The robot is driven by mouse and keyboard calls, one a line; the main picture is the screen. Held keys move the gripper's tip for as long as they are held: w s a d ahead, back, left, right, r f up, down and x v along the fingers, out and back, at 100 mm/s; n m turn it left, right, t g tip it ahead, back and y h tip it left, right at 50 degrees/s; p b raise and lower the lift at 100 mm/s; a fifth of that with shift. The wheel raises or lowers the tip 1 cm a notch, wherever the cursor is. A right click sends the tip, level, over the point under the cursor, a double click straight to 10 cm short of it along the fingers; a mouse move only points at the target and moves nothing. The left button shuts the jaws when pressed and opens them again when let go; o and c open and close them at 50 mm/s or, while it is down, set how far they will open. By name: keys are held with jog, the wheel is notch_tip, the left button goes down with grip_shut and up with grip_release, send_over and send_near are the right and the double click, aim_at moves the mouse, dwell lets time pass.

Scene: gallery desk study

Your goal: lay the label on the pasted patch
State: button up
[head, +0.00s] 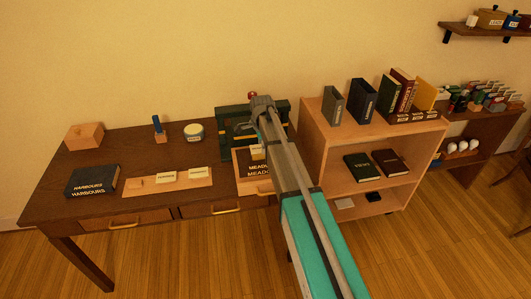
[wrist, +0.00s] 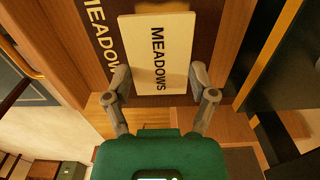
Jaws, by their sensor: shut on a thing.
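My gripper (wrist: 160,78) is shut on a cream label (wrist: 157,50) printed MEADOWS, with one finger at each side edge. In the wrist view the label is over a dark book (wrist: 100,60), whose own printed MEADOWS shows to the left of the label. The book lies in a wooden tray (wrist: 228,40). In the head view my gripper (head: 258,139) is above the tray (head: 262,188) at the desk's right end. I cannot tell whether the label touches the book.
A wooden board (head: 150,189) with more cream labels and a dark HARBOURS book (head: 92,180) lie left on the desk (head: 50,205). A dark green case (head: 235,118) stands behind the tray. A bookcase (head: 313,130) is close on the right.

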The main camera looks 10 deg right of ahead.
jog(key=shift+w+d+f+b, duration=0.15)
jog(key=shift+w+f+b, duration=0.15)
jog(key=shift+f, duration=0.2)
jog(key=shift+s+f+b, duration=0.1)
jog(key=shift+f+b, duration=1.25)
jog(key=shift+f, duration=0.05)
jog(key=shift+f, duration=0.15)
jog(key=o, duration=0.7)
jog(key=shift+r, duration=0.2)
notch_tip(320, 180, up, 12)
jog(key=p, duration=1.2)
